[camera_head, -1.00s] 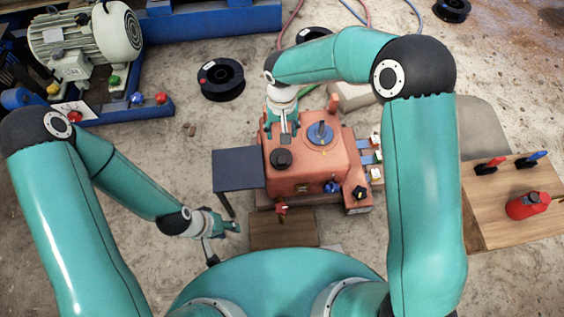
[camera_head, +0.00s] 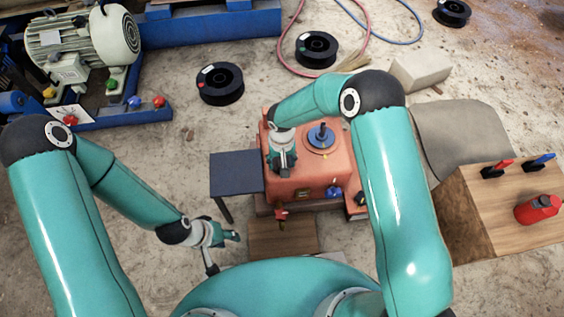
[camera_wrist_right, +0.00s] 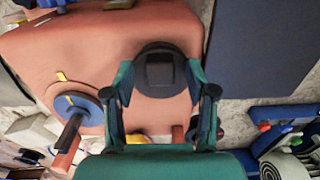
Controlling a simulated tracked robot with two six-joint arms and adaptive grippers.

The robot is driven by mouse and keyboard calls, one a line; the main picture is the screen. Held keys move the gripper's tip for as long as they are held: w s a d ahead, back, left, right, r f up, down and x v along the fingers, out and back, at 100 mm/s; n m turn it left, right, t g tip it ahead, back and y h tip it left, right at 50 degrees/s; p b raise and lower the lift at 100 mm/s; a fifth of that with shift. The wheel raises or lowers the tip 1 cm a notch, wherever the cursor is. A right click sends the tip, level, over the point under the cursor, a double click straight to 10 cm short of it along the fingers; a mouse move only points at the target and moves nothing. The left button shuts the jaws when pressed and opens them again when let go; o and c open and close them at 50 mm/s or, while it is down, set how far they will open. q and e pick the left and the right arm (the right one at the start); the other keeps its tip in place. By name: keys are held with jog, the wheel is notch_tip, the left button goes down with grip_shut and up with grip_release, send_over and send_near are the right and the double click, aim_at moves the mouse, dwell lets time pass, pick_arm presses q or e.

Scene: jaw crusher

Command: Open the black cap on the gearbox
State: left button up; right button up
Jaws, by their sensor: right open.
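The gearbox (camera_head: 318,183) is an orange-red box in the middle of the head view; it also fills the upper left of the right wrist view (camera_wrist_right: 60,45). In the right wrist view the round black cap (camera_wrist_right: 159,70) lies on its top, between and a little beyond the open fingers of my right gripper (camera_wrist_right: 164,105). I cannot tell whether the fingers touch it. In the head view my right gripper (camera_head: 282,160) is over the gearbox's left part and hides the cap. My left gripper (camera_head: 222,250) is low at the left, apart from the gearbox; its jaws are too small to judge.
A blue disc with a post (camera_head: 321,137) stands on the gearbox top, right of my right gripper. A dark side table (camera_head: 235,173) adjoins the gearbox's left. A wooden bench (camera_head: 500,215) with a red bottle (camera_head: 537,209) stands right. Black spools (camera_head: 219,84) lie behind.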

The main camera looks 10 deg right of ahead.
jog(key=shift+f, duration=0.25)
grip_shut()
jog(key=shift+r, duration=0.1)
